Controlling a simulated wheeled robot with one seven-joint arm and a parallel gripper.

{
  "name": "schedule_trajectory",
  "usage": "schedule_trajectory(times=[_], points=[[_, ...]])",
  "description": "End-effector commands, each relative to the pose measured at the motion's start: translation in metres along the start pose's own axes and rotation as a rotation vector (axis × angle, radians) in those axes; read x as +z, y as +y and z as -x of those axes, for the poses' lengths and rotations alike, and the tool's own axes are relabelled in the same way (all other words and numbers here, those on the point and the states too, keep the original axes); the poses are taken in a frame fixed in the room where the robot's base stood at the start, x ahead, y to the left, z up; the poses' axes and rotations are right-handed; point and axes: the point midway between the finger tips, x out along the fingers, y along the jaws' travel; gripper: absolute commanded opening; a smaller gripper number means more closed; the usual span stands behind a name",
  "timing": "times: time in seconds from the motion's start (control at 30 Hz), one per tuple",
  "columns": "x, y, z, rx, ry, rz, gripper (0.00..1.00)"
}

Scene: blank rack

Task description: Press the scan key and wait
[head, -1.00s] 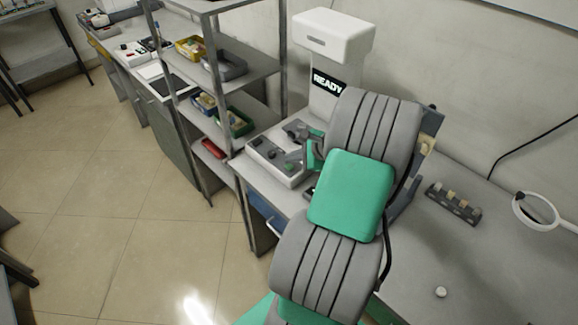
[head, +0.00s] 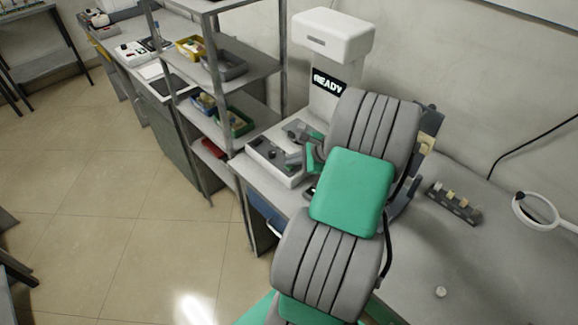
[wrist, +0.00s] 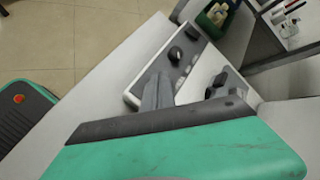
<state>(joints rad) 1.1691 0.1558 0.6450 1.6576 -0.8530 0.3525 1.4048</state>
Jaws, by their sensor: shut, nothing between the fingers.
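The white scanner (head: 331,40) stands on the bench against the wall, and its black display (head: 328,83) reads READY. At its foot is a white key box with a dark grey panel (head: 262,150), which also shows in the wrist view (wrist: 133,97). Dark round knobs or keys (wrist: 175,54) stand on the panel; I cannot tell which is the scan key. My gripper (wrist: 160,78) is shut and empty, with its fingertips over or against the panel. Contact cannot be made out. In the head view my arm hides part of the box and the scanner's lower body.
A grey shelf rack (head: 240,68) with bins of parts stands just left of the scanner. A small dark block holder (head: 454,203), a white ring magnifier (head: 538,210) and a small round white piece (head: 440,291) are on the right bench.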

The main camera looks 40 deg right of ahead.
Motion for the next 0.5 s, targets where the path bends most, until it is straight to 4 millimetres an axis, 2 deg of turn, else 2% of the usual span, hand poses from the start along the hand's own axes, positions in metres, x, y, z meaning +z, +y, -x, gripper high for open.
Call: schedule_trajectory(times=[0.5], points=[[-0.0034, 0.0032, -0.0046, 0.000, 0.000, -0.001, 0.00]])
